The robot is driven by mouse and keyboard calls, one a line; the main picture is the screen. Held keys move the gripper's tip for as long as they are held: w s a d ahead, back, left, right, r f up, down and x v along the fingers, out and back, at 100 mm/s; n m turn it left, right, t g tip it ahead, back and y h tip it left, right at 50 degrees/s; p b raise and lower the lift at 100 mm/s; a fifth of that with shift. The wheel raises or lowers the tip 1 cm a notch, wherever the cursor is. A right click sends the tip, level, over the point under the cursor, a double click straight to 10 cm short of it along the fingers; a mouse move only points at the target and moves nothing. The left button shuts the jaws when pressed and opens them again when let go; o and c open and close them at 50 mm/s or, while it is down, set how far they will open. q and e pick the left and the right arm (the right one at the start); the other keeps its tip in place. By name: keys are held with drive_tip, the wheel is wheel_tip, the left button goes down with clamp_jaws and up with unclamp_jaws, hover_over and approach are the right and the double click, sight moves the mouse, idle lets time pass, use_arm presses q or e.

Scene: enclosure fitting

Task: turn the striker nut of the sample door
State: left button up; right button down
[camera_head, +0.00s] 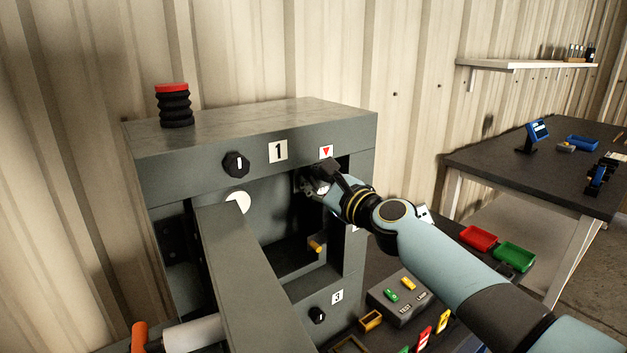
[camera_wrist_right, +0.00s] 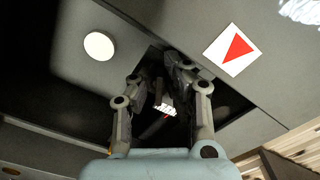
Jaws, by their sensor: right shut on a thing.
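The sample door (camera_head: 245,265) appears to be the long grey panel standing open toward me from the grey enclosure (camera_head: 240,125). My right gripper (camera_head: 318,184) reaches into the upper right corner of the opening, just below a red triangle label (camera_head: 326,152). In the right wrist view my right gripper (camera_wrist_right: 168,92) has its fingers close together around a small part with a bright face (camera_wrist_right: 165,109). This part is where the striker nut seems to be; the fingers and shadow hide most of it. My left gripper is not in view.
A black knob (camera_head: 235,163) and a red-topped bellows (camera_head: 174,105) are on the enclosure. A yellow peg (camera_head: 315,246) sticks out inside the opening.

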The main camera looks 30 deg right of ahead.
drive_tip(key=shift+s+a+f+n+b, duration=0.1)
drive_tip(key=shift+a+f+n+b, duration=0.2)
drive_tip(key=shift+n, duration=0.75)
drive_tip(key=shift+s+a+f+n+b, duration=0.1)
drive_tip(key=shift+f+n+b, duration=0.3)
drive_tip(key=shift+n, duration=0.65)
drive_tip(key=shift+f+n+b, duration=0.15)
drive_tip(key=shift+n+b, duration=0.3)
drive_tip(key=shift+n, duration=0.7)
drive_tip(key=shift+f+n+b, duration=0.1)
drive_tip(key=shift+n+b, duration=0.35)
drive_tip(key=shift+n, duration=0.7)
idle(1.9)
drive_tip(key=c, duration=1.4)
unclamp_jaws()
drive_tip(key=shift+a+r, duration=0.1)
drive_tip(key=shift+r, duration=0.15)
drive_tip(key=s, duration=0.4)
drive_tip(key=s+d, duration=0.1)
drive_tip(key=s, duration=0.6)
drive_tip(key=shift+s+d, duration=0.35)
drive_tip(key=shift+s, duration=0.05)
drive_tip(key=shift+o, duration=0.3)
